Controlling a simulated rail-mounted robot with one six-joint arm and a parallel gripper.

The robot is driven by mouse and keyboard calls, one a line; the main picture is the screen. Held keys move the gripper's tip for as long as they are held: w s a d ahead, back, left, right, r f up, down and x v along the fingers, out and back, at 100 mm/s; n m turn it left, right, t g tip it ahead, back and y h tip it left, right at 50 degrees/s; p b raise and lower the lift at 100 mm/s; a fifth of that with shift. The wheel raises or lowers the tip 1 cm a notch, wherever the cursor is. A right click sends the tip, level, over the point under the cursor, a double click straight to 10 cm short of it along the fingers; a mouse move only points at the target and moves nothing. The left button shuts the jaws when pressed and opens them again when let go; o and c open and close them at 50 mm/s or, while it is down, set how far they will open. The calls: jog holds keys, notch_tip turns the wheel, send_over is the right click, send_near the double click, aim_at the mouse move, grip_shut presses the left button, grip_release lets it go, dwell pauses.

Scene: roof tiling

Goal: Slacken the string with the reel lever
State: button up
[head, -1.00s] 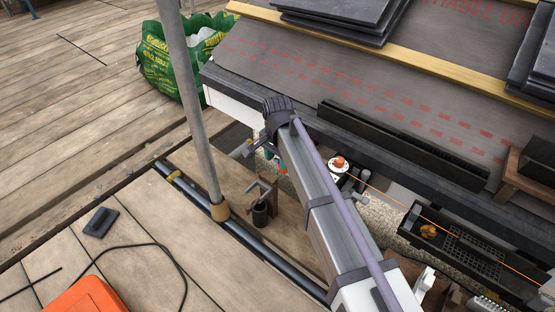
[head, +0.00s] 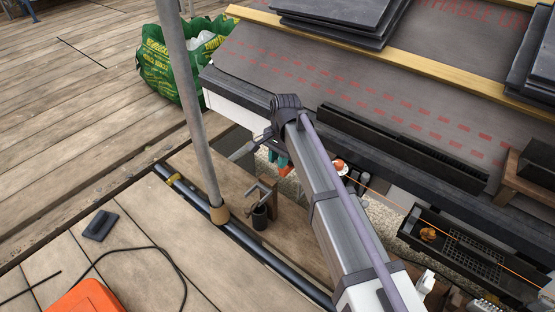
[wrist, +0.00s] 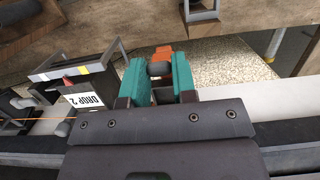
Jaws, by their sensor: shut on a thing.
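My gripper (wrist: 158,88) has two teal fingers, which also show small in the head view (head: 279,159). In the wrist view they are closed on a grey round knob, which I take to be the end of the reel lever (wrist: 160,68). An orange piece (wrist: 162,51) sits just beyond the knob. The orange string (wrist: 35,121) comes in from the left edge of the wrist view; in the head view the string (head: 440,222) runs off to the lower right. My arm hides much of the gripper area in the head view, and the fingers cover the knob's sides.
A box labelled DROP 2 (wrist: 88,98) with a metal bracket stands left of my fingers. The dark gutter (head: 400,145) and slate stack (head: 345,15) lie beyond my arm. A scaffold pole (head: 192,110) and a clamp-like holder (head: 260,205) stand left of it.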

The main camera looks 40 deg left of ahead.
jog(key=w+g, duration=0.1)
jog(key=g, duration=0.1)
jog(key=g+b, duration=0.1)
jog(key=shift+w+g+b, duration=0.3)
jog(key=shift+w+g, duration=0.05)
jog(key=shift+g, duration=0.05)
jog(key=shift+w+d+r+g+b, duration=0.15)
jog(key=shift+w+g+b, duration=0.2)
jog(key=shift+g+b, duration=0.5)
jog(key=shift+g, duration=0.25)
jog(key=o, duration=0.9)
notch_tip(320, 180, up, 10)
jog(key=p, duration=1)
jog(key=shift+r, duration=0.1)
